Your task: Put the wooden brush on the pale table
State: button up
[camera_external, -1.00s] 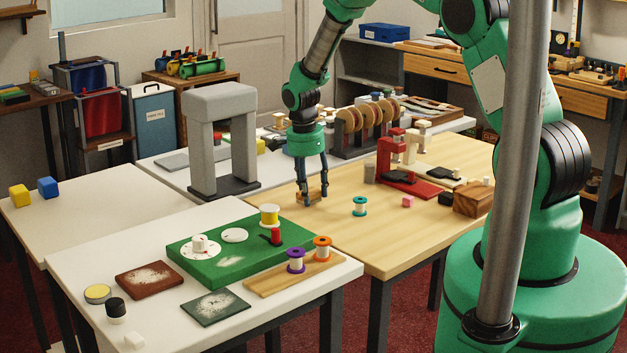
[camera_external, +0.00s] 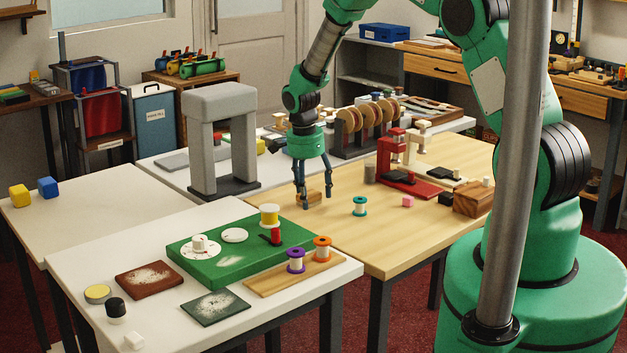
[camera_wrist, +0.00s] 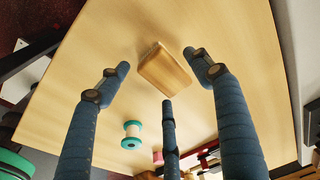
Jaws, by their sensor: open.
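The wooden brush (camera_external: 310,199), a small tan block, rests on the light wood table (camera_external: 365,236) near its left side. In the wrist view, gaps show between the fingers (camera_wrist: 158,76) and the brush. The gripper is open and holds nothing.
A teal spool (camera_external: 360,207) and a pink cube (camera_external: 408,202) stand to the right of the brush. A grey arch (camera_external: 208,140) stands behind on the left. Bare wood surrounds the brush.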

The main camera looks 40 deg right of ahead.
jog(key=shift+r, duration=0.2)
notch_tip(320, 180, up, 12)
jog(key=a+p, duration=0.1)
jog(key=shift+a, duration=0.2)
dwell(0.7)
jog(key=s+a+r+n+t, duration=0.1)
jog(key=s+a+r+n, duration=0.2)
jog(key=s+r, duration=0.5)
jog(key=s+a+r+n+t, duration=0.1)
jog(key=s+a+r+n, duration=0.25)
jog(key=r, duration=0.85)
jog(key=s+a+r+n+t, duration=0.1)
jog(key=s+a+r+n, duration=0.1)
jog(key=s+r, duration=0.6)
jog(key=s+a+r+n+t, duration=0.1)
jog(key=s+a+r+n, duration=0.2)
jog(key=s, duration=1)
jog(key=s+a+r+n+t+y, duration=0.1)
jog(key=s+a+r+n, duration=0.2)
jog(key=s, duration=1)
notch_tip(320, 180, up, 3)
jog(key=n, duration=0.3)
jog(key=shift+s+a+f+t, duration=0.15)
jog(key=shift+a+t, duration=0.15)
jog(key=shift+a, duration=0.1)
